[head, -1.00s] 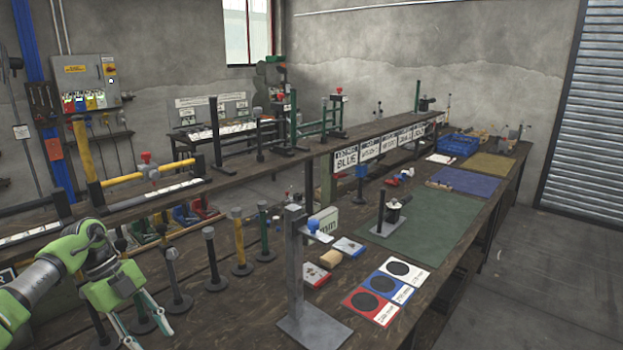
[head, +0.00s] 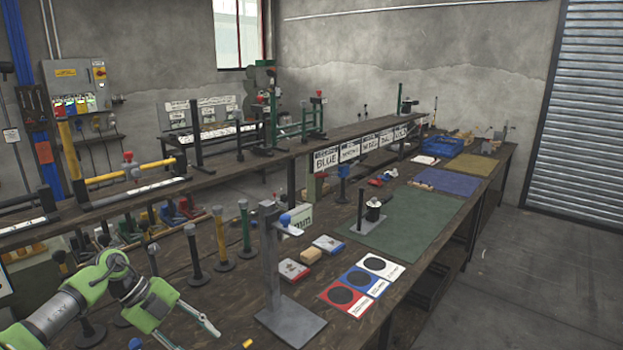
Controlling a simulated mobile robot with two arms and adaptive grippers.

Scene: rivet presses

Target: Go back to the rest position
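My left arm comes in at the lower left, and its green gripper (head: 176,331) hangs over the near left part of the workbench (head: 225,312). Its fingers point down and to the right. One silvery finger shows clearly; the other is partly cut off by the bottom edge. The fingers look spread, with nothing seen between them. The gripper is left of a grey metal stand (head: 272,262) with a blue knob, apart from it. My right gripper is not in view.
Several upright posts, including a black one (head: 192,252) and a yellow one (head: 219,236), stand behind the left gripper. Red, blue and white cards (head: 342,295) lie right of the grey stand. A green mat (head: 410,226) lies farther back. Open floor (head: 520,290) is at right.

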